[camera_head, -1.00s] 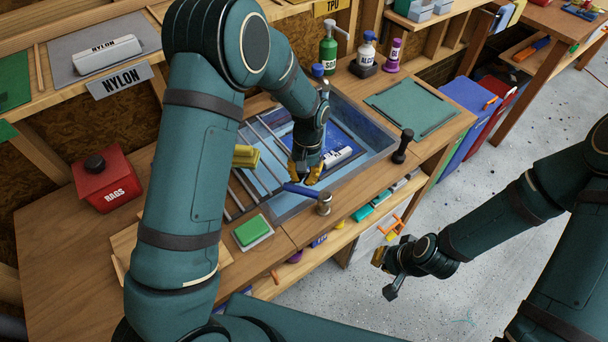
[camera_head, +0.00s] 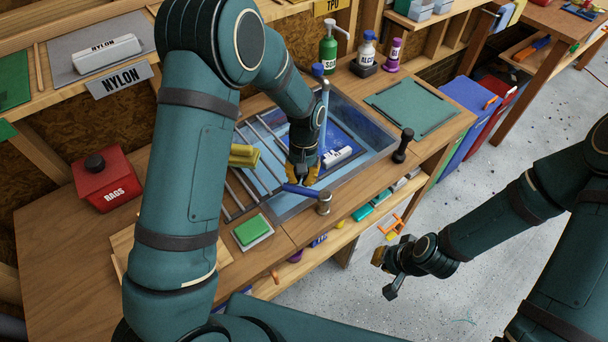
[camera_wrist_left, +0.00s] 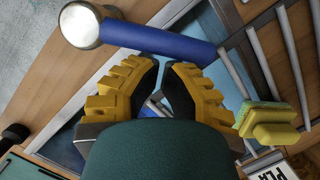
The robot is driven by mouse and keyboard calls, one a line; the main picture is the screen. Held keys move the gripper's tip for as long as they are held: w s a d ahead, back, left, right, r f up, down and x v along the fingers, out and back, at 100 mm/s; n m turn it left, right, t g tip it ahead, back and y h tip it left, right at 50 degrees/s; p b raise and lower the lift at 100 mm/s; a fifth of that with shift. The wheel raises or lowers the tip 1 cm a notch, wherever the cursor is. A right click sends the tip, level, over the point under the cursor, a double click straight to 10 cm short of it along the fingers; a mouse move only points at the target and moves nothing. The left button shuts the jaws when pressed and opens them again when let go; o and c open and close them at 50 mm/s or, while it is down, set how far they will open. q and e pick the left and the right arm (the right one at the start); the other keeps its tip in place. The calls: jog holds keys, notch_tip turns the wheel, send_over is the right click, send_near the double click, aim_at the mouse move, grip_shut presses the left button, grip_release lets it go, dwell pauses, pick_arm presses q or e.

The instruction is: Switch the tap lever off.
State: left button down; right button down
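The tap lever (camera_head: 300,190) is a blue bar reaching left from a round metal post (camera_head: 324,203) at the sink's front edge. In the left wrist view the blue lever (camera_wrist_left: 165,42) lies just past my fingertips, with its metal cap (camera_wrist_left: 82,25) at upper left. My left gripper (camera_head: 299,181) points down over the sink's front side, beside the lever's left part. A narrow gap shows between its yellow fingers (camera_wrist_left: 164,72); nothing is held. I cannot tell whether they touch the lever. My right gripper (camera_head: 384,272) hangs over the floor, away from the bench; its finger opening is unclear.
The sink (camera_head: 372,165) holds a white labelled item (camera_head: 337,156). A yellow sponge (camera_head: 243,156) lies on the rack at left. A green block (camera_head: 252,230) and a black knobbed post (camera_head: 403,146) flank the sink. Bottles (camera_head: 328,50) stand behind.

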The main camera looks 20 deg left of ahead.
aim_at(296, 189)
pick_arm(q)
jog(key=shift+s, duration=0.1)
jog(key=s+n, duration=0.2)
jog(key=n, duration=0.1)
jog(key=s+n+h, duration=0.1)
jog(key=n, duration=0.1)
jog(key=shift+a, duration=0.35)
jog(key=s+n, duration=0.1)
jog(key=n, duration=0.1)
jog(key=shift+s+d+n+t, duration=0.1)
jog(key=shift+s+n+t, duration=0.2)
jog(key=shift+s, duration=0.05)
jog(key=shift+s+d+n+h+p, duration=0.25)
jog(key=shift+s+n+h+p, duration=0.4)
jog(key=shift+n, duration=0.65)
jog(key=shift+s+t, duration=0.2)
jog(key=shift+t, duration=0.1)
